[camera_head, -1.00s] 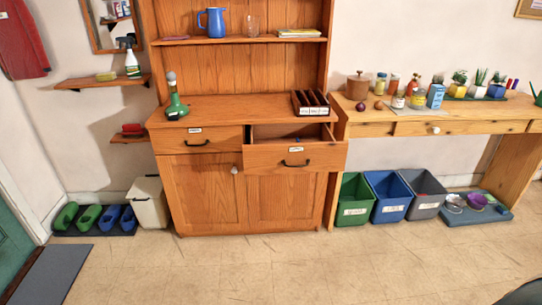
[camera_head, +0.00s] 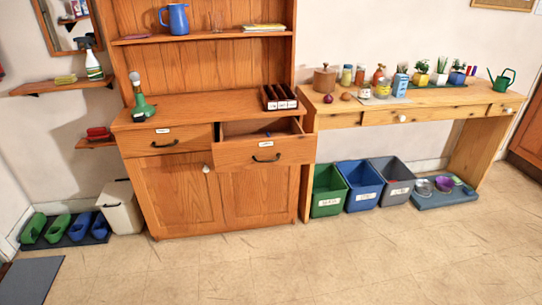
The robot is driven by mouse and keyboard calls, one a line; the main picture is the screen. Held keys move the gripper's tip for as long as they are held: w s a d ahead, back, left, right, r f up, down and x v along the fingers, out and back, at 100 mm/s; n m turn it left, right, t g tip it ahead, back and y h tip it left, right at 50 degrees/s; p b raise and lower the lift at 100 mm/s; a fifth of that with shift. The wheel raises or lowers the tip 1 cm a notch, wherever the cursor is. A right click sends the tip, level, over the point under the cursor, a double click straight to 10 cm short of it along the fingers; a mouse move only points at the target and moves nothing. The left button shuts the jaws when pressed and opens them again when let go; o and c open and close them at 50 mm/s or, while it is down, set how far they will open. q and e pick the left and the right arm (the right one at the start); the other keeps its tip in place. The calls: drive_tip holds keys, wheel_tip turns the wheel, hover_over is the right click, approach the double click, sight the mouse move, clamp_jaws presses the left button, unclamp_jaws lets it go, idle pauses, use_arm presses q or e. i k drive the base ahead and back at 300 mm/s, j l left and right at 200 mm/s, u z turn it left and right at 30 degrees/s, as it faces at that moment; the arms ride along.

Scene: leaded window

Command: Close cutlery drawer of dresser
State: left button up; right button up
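The wooden dresser (camera_head: 155,192) stands against the back wall, left of the middle of the head view. Its right-hand drawer (camera_head: 240,154) is pulled out, with a dark handle and a small white label too small to read. Something blue shows inside the open drawer. The left-hand drawer (camera_head: 185,142) sits flush in the dresser and also has a dark handle and a label. Neither of my grippers is in the view.
A green bottle-like item and a dark divided tray (camera_head: 279,97) stand on the dresser top. A wooden side table (camera_head: 432,101) holds jars and plants, with green, blue and grey bins (camera_head: 361,190) below. The floor (camera_head: 300,264) in front is clear.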

sight(244, 145)
drive_tip(key=i+z, duration=0.1)
drive_tip(key=i, duration=0.45)
drive_tip(key=i+j, duration=0.15)
drive_tip(key=i, duration=0.45)
drive_tip(key=i+j+z, duration=0.15)
drive_tip(key=i, duration=0.4)
